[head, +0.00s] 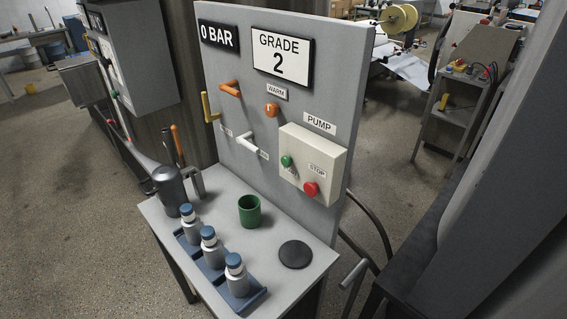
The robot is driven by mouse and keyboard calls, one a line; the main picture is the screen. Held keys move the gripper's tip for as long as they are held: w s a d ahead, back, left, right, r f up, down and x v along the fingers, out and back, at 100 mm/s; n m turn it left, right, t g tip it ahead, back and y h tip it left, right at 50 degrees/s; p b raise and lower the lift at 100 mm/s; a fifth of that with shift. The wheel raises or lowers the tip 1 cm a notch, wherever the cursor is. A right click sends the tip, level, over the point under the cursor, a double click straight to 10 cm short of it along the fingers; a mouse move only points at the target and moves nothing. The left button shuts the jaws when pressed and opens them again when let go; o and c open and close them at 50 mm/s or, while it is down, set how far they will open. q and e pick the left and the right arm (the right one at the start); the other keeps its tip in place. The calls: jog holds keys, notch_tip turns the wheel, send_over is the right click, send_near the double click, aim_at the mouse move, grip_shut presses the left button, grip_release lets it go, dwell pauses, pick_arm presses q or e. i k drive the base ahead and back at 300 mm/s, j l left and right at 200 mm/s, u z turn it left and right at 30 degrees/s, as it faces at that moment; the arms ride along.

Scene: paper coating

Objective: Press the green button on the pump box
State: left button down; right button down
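The pump box (328,160) is a cream box fixed to the right part of the upright grey panel, under a "PUMP" label (319,123). The round green button (286,161) sticks out of its front on the left. A red button (310,188) sits lower right on the same box, under a "STOP" label (317,170). Nothing covers the green button. Neither of my grippers shows in the head view.
The grey panel (225,110) also carries a "0 BAR" display (219,35), a "GRADE 2" sign (282,55) and orange, yellow and white handles. On the shelf stand a green cup (249,210), a black disc (295,254) and capped bottles in a blue rack (250,300).

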aim_at(286, 161)
jog(key=k, duration=0.65)
jog(key=u, duration=1.95)
jog(key=k+l, duration=0.1)
jog(key=l, duration=0.45)
jog(key=k+l, duration=0.1)
jog(key=l, duration=0.45)
